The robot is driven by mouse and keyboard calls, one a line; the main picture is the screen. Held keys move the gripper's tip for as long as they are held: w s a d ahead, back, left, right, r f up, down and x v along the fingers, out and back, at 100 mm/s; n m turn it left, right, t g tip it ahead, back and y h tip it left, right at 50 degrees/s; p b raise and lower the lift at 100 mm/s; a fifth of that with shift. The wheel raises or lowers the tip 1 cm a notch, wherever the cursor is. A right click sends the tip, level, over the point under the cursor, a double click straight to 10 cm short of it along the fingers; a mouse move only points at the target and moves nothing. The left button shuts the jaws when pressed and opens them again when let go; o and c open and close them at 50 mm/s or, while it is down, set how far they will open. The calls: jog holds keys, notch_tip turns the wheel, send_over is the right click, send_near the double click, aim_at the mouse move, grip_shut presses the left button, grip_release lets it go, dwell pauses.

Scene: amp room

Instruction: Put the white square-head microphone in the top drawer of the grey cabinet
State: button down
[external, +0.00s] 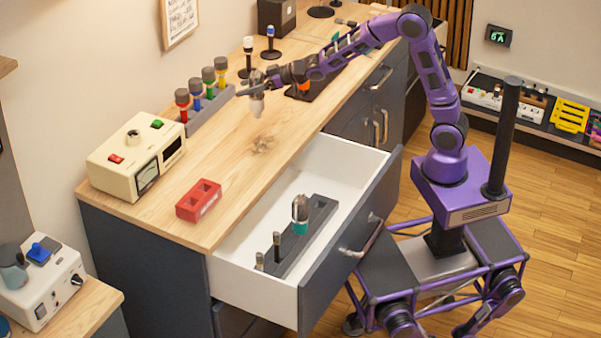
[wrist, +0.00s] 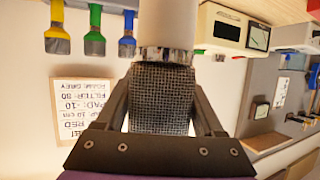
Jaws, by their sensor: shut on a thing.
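The white square-head microphone (external: 257,107) hangs below my gripper (external: 262,85), above the wooden counter. In the wrist view its grey mesh head (wrist: 160,98) sits between the two fingers, and its white body (wrist: 167,22) extends away from the gripper. My gripper is shut on the mesh head. The top drawer (external: 235,283) of the dark grey cabinet (external: 130,260) is pulled open. Inside the drawer, a dark grey holder (external: 318,219) carries a microphone with a teal band (external: 300,213) and smaller upright pieces.
A rack (external: 212,112) of several colour-banded microphones stands along the wall, left of my gripper. A cream meter box (external: 135,155) and a red two-hole block (external: 199,200) are on the counter. The drawer has bare white floor around its holder. A written card (wrist: 85,105) shows in the wrist view.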

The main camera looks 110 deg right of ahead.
jog(key=w+a+f+n+y, duration=0.2)
jog(key=a, duration=0.9)
jog(key=w+a+f+n+t+y, duration=0.1)
jog(key=a+f+n+y, duration=0.1)
jog(key=a, duration=0.9)
jog(key=w+a+f+n+y, duration=0.1)
jog(key=w+a+f+y, duration=0.1)
jog(key=a, duration=0.9)
jog(key=s+f, duration=0.3)
jog(key=f, duration=0.4)
jog(key=s+f, duration=0.4)
jog(key=f, duration=0.2)
jog(key=s+d+r+n+y+p, duration=0.25)
jog(key=d+r, duration=0.35)
jog(key=d, duration=0.3)
jog(key=s+d+r+n+y+p, duration=0.2)
jog(key=s+d, duration=0.5)
jog(key=s, duration=0.3)
notch_tip(320, 180, down, 18)
jog(key=b, duration=0.4)
jog(key=shift+g, duration=0.4)
